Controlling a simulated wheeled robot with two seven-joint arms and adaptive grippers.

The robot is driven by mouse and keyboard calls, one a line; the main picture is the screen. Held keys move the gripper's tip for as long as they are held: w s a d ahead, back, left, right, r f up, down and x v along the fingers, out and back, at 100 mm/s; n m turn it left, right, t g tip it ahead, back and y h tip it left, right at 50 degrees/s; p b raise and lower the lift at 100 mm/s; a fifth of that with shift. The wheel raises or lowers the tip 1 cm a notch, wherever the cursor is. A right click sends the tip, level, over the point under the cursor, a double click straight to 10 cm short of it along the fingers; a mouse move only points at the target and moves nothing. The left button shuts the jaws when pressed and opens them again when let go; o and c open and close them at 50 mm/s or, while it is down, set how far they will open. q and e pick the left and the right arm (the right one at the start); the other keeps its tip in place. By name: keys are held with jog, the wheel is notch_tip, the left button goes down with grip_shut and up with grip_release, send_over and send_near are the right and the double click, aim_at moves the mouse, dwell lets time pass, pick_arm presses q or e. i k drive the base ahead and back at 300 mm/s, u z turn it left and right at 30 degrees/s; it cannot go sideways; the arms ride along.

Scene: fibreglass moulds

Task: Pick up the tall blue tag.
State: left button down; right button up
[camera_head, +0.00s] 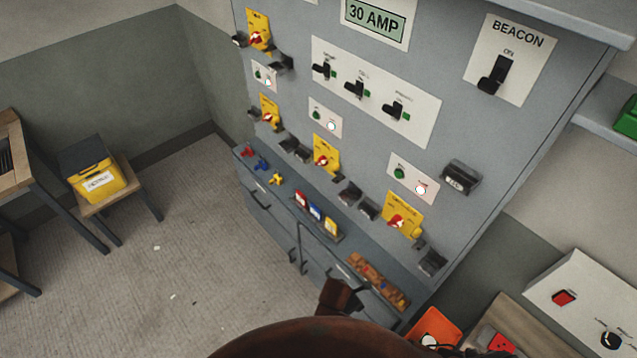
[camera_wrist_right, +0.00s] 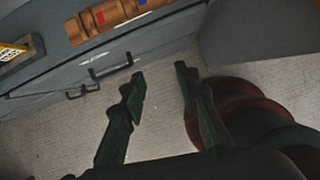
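The tall blue tag (camera_head: 315,212) stands in a small rack on the grey cabinet's ledge in the head view, between a red tag (camera_head: 301,199) and a yellow tag (camera_head: 331,226). My right gripper (camera_wrist_right: 163,83) shows in its wrist view with two dark green fingers well apart and nothing between them. It is over the floor in front of the cabinet drawers, apart from the tags. The blue tag is not seen in the wrist view; a yellow tag (camera_wrist_right: 12,50) shows at its left edge. My left gripper is not in view.
A brown wooden holder (camera_head: 378,280) with coloured pieces lies on the ledge right of the tags. Small red, blue and yellow items (camera_head: 262,164) sit to their left. Switches and yellow lockout plates (camera_head: 327,155) project above. Drawer handles (camera_wrist_right: 110,66) stick out below the ledge.

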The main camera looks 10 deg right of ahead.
aim_at(316, 211)
jog(key=u, duration=0.1)
jog(key=i, duration=1.45)
jog(key=u, duration=0.15)
